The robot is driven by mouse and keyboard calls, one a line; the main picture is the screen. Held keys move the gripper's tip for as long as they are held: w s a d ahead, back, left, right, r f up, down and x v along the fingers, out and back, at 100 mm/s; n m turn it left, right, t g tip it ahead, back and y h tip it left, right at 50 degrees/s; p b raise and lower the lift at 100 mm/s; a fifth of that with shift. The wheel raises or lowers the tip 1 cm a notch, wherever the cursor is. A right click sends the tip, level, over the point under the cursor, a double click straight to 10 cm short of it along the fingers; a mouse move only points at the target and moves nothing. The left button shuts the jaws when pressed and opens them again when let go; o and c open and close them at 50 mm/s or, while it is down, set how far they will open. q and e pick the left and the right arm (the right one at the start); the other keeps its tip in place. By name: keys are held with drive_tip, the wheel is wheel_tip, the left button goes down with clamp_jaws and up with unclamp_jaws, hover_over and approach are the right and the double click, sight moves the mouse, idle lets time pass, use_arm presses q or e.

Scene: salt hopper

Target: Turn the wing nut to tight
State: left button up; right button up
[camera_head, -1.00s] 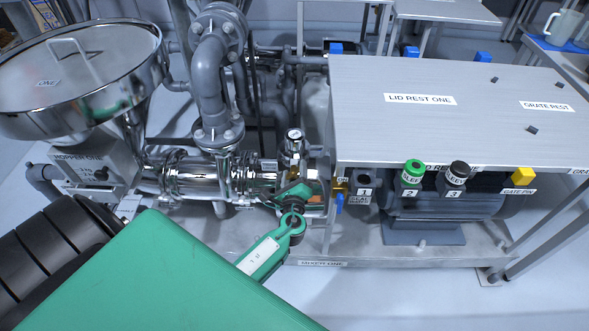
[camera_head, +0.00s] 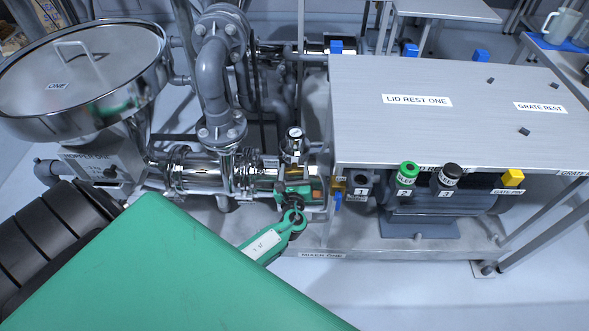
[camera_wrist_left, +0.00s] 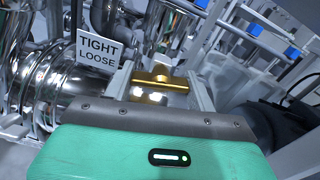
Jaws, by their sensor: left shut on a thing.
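The brass wing nut (camera_wrist_left: 160,80) shows in the left wrist view as a short gold bar with a round middle, beside polished pipework. My left gripper (camera_wrist_left: 163,78) is shut on it, with a grey finger at each side of the bar. A white plate reading TIGHT above LOOSE (camera_wrist_left: 97,52) stands just left of the nut. In the head view my green left gripper (camera_head: 297,190) is at the right end of the steel pipe, below a gauge. There the nut is mostly hidden and its angle is hard to tell. My right gripper is not in view.
The steel pipe (camera_head: 200,172) runs left to the hopper (camera_head: 75,75). A gauge (camera_head: 294,134) stands just above my gripper. The lid rest table (camera_head: 440,75) is at the right, with a row of coloured knobs below its front edge.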

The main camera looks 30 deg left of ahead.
use_arm(q)
drive_tip(key=shift+f, duration=0.15)
drive_tip(key=o, duration=1)
drive_tip(key=v, duration=1.4)
drive_tip(key=shift+w, duration=0.1)
